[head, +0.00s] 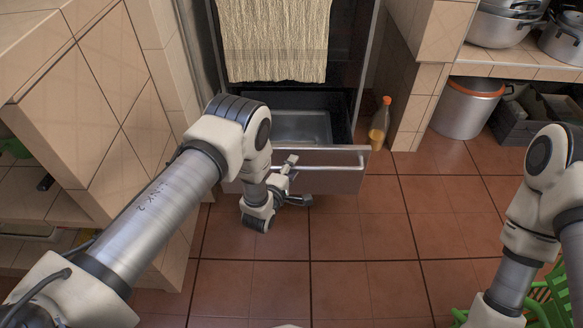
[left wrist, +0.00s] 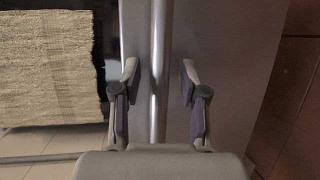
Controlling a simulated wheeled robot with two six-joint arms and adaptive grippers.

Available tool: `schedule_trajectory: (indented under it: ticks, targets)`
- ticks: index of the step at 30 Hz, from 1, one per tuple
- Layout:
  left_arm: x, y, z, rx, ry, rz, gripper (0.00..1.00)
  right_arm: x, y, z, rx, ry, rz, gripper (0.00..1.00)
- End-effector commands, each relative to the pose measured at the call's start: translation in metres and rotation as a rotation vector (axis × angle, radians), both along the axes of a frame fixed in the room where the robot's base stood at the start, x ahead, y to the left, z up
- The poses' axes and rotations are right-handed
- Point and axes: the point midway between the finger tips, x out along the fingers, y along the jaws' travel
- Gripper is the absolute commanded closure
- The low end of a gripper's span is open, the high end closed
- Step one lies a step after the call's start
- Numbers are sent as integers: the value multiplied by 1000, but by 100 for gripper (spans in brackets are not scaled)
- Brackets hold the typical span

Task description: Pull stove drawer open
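The stove drawer (head: 335,181) is pulled out below the oven, and its metal inside shows from above. A bar handle (head: 335,167) runs along its front; it also shows in the left wrist view (left wrist: 157,75). My left gripper (head: 293,183) is at the left part of the handle. In the left wrist view my gripper's fingers (left wrist: 158,85) stand apart on either side of the bar, with visible gaps, so it is open around the handle and not clamped. My right arm shows at the right of the head view, but its gripper is out of view.
A beige towel (head: 275,40) hangs on the oven front above the drawer. A bottle (head: 380,125) stands on the floor right of the drawer. A pot (head: 463,108) and green crate (head: 548,300) are at the right. Red floor tiles before the drawer are clear.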

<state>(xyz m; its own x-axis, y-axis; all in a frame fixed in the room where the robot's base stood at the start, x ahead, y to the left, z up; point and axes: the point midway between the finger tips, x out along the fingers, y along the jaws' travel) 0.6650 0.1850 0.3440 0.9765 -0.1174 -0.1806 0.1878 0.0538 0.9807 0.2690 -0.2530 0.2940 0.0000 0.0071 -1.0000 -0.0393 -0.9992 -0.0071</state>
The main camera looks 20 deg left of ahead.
Motion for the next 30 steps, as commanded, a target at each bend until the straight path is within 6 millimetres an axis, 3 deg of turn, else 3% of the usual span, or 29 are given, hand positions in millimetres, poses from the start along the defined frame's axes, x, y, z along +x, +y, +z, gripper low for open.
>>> schedule_trajectory:
  ticks: [10,22,26,30]
  targets:
    - [-9,1,1,0,3,0,57,0,0,0,0,0,0,60]
    - [-99,12,17,0,4,0,57,0,0,0,0,0,0,60]
    - [-115,14,20,0,3,0,57,0,0,0,0,0,0,60]
    - [-118,14,22,0,0,0,57,0,0,0,0,0,0,60]
